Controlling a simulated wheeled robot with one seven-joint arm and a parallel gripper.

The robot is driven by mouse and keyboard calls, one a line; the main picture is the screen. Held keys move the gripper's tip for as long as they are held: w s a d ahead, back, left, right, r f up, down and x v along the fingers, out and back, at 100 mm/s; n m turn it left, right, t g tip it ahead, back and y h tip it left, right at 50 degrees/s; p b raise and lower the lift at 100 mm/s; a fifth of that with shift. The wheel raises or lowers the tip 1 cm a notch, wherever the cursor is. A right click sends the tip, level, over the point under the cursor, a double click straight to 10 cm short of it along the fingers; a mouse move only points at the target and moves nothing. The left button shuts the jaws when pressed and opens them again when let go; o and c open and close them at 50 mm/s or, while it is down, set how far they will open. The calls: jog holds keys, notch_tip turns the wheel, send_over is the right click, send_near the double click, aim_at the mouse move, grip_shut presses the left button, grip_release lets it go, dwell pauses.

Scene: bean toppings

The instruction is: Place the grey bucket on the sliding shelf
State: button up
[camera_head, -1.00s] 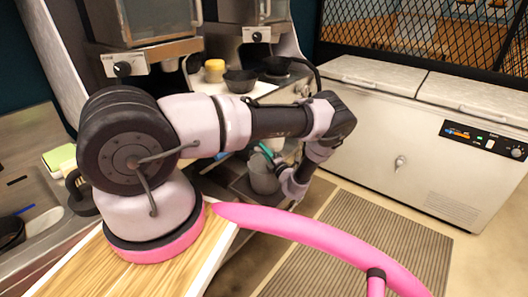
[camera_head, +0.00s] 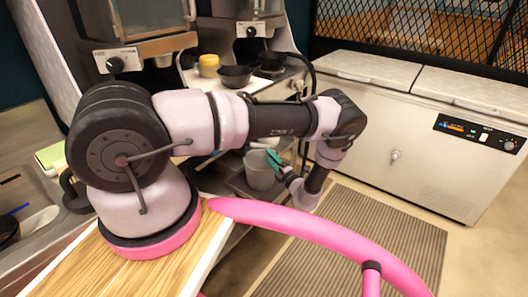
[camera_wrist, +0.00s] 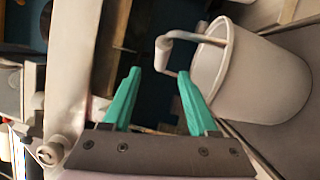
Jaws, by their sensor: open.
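The grey bucket (camera_head: 260,170) stands on a dark low shelf (camera_head: 238,184) under the counter in the head view; I cannot tell for sure that this is the sliding shelf. In the wrist view the bucket (camera_wrist: 265,80) is at the right, with its handle (camera_wrist: 178,38) reaching left past its rim. My gripper (camera_head: 273,158) is beside the bucket's upper right in the head view, its green fingers partly in front of the rim. In the wrist view my gripper (camera_wrist: 158,85) is open and empty, its fingertips just below the handle end, with no clear contact.
The counter above holds a yellow container (camera_head: 209,65) and dark bowls (camera_head: 235,76). A white chest freezer (camera_head: 395,130) stands at the right. A striped mat (camera_head: 365,240) covers clear floor in front. A sink (camera_head: 35,200) is at the left.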

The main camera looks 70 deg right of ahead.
jog(key=shift+v, duration=1.6)
jog(key=shift+w, duration=0.1)
